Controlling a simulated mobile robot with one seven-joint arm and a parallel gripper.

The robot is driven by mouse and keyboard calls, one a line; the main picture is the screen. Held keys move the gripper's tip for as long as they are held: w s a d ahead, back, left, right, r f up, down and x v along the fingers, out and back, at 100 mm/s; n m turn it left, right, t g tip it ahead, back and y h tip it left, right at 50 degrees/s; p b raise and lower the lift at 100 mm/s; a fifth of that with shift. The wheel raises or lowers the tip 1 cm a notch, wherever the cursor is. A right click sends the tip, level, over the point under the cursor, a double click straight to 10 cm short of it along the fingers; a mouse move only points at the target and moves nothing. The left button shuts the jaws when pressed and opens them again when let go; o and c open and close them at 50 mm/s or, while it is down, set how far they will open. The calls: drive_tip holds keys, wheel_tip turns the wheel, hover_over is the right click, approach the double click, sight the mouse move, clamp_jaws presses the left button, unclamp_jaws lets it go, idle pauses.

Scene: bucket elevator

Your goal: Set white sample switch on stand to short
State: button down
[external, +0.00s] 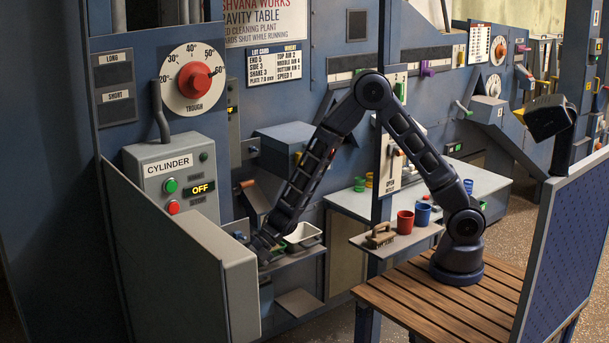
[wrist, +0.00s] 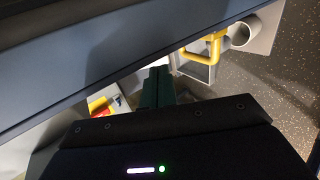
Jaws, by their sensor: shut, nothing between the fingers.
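I cannot pick out the white sample switch for certain in either view. A white plate (external: 390,166) with small markings and an orange-tipped lever is on the blue post in the middle of the external view; its lettering is too small to read. Two label plates reading LONG (external: 113,58) and SHORT (external: 115,96) are on the blue panel at the far left. My gripper (external: 262,247) is low and left of the white tray, close to the grey cabinet's edge. In the wrist view its fingers (wrist: 155,87) are together and empty, just below a dark slanted edge.
The CYLINDER box (external: 175,175), display OFF, stands behind the grey cabinet panel (external: 240,290). A white tray (external: 303,236) sits on a ledge. A shelf holds a red cup (external: 405,222), blue cup (external: 423,214) and brush (external: 379,237). The wrist view shows a yellow handle (wrist: 207,48).

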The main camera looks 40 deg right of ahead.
drive_tip(key=shift+x, duration=1.3)
drive_tip(key=shift+f+y, duration=0.25)
drive_tip(key=shift+y, duration=0.85)
drive_tip(key=shift+f+y, duration=0.15)
drive_tip(key=shift+y, duration=0.25)
drive_tip(key=shift+f, duration=0.15)
drive_tip(key=shift+d+f, duration=0.1)
drive_tip(key=shift+f, duration=0.05)
drive_tip(key=y, duration=0.1)
drive_tip(key=f+y, duration=0.1)
drive_tip(key=y, duration=0.2)
drive_tip(key=shift+a+f, duration=0.25)
drive_tip(key=shift+f, duration=0.15)
drive_tip(key=shift+a+f, duration=0.9)
drive_tip(key=shift+a, duration=0.2)
